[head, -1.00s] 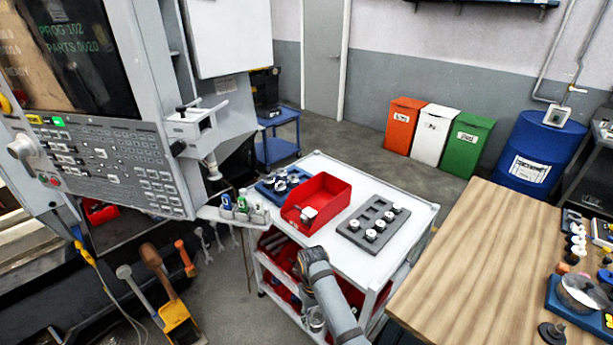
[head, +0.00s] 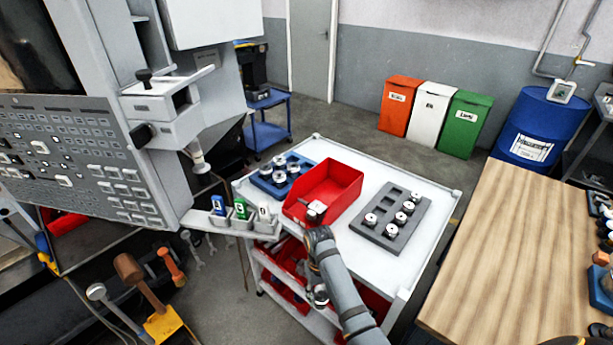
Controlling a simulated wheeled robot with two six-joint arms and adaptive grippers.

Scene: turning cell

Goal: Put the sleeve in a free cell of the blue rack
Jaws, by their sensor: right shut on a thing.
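The blue rack (head: 263,186) lies on the cart top at its left, left of the red bin. It holds several pale round parts with dark centres; which cells are free is too small to tell. My right arm comes up from the bottom in front of the cart. My left gripper is out of view.
The red bin (head: 343,203) stands between the blue rack and a grey rack (head: 386,238) with several round parts and some empty cells. The machine panel (head: 85,160) is at left, a wooden table (head: 500,250) at right.

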